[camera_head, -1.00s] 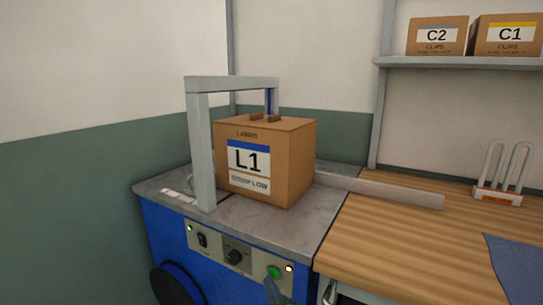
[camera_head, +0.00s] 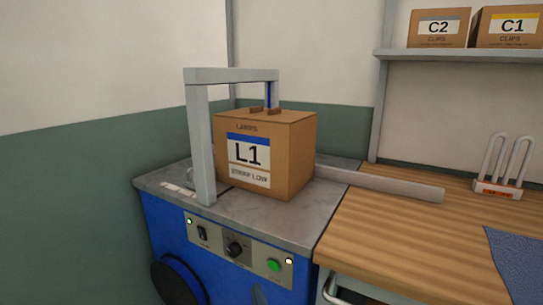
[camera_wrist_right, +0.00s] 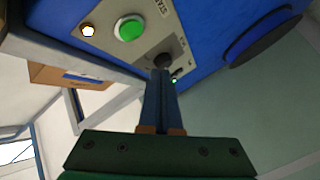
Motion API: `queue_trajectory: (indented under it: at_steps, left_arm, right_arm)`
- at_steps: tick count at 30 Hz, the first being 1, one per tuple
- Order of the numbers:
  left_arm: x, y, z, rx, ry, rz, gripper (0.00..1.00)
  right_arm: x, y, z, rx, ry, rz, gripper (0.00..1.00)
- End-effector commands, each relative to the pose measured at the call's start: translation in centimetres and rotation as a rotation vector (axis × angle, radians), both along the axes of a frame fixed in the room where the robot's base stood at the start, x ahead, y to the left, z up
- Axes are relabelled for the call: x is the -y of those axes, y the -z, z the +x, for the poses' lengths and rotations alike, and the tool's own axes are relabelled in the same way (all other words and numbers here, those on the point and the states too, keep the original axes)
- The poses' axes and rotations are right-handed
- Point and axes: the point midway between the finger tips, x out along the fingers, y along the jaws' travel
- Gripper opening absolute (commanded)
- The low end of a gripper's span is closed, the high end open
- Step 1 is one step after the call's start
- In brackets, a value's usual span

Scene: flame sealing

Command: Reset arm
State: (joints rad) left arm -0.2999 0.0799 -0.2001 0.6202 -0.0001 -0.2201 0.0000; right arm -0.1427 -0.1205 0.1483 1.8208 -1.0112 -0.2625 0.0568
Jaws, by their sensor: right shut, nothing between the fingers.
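My right gripper (camera_wrist_right: 161,80) is shut and empty in the right wrist view. Its fingertips appear close to the dark knob (camera_wrist_right: 162,62) of the machine's control panel; I cannot tell whether they touch. The green button (camera_head: 274,265) is uncovered in the head view and also shows in the right wrist view (camera_wrist_right: 128,28). My left gripper is not in view.
A cardboard box labelled L1 (camera_head: 291,160) sits on the blue machine's grey top (camera_head: 265,225), by a grey arch (camera_head: 200,140). A wooden table (camera_head: 390,228) adjoins at right, with a looped-rod item (camera_head: 500,187) and blue mat (camera_head: 522,262). Boxes C2 (camera_head: 440,40) and C1 (camera_head: 508,40) stand on a shelf.

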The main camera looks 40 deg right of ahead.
Motion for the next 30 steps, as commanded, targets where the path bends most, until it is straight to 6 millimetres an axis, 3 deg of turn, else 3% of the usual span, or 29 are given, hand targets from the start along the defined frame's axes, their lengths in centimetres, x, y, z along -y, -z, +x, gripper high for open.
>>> queue_trajectory:
  at_steps: [12, 14, 17, 20, 21, 24, 27, 30]
  left_arm:
    - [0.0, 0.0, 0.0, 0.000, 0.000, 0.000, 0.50]
    - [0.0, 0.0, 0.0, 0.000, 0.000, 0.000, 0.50]
    - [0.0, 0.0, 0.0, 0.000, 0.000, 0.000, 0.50]
    - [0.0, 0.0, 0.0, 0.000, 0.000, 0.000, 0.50]
    - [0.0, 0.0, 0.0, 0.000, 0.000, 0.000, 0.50]
    - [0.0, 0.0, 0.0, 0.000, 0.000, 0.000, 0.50]
    - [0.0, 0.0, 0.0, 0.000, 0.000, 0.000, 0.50]
    - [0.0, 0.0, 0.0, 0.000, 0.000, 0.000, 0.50]
  right_arm:
    - [0.0, 0.0, 0.0, 0.000, -0.001, 0.001, 0.00]
    - [-0.3, 0.8, 0.0, -0.017, -0.009, 0.014, 0.00]
    - [-2.1, 6.1, -0.5, -0.128, -0.058, 0.101, 0.00]
    - [-5.1, 15.4, -3.4, -0.337, -0.115, 0.259, 0.00]
    - [-6.3, 19.1, -5.5, -0.429, -0.126, 0.324, 0.00]
    - [-8.3, 26.8, -11.8, -0.648, -0.117, 0.466, 0.00]
    - [-9.2, 32.0, -18.6, -0.832, -0.070, 0.571, 0.00]
    - [-9.3, 35.4, -25.2, -0.987, -0.001, 0.646, 0.00]
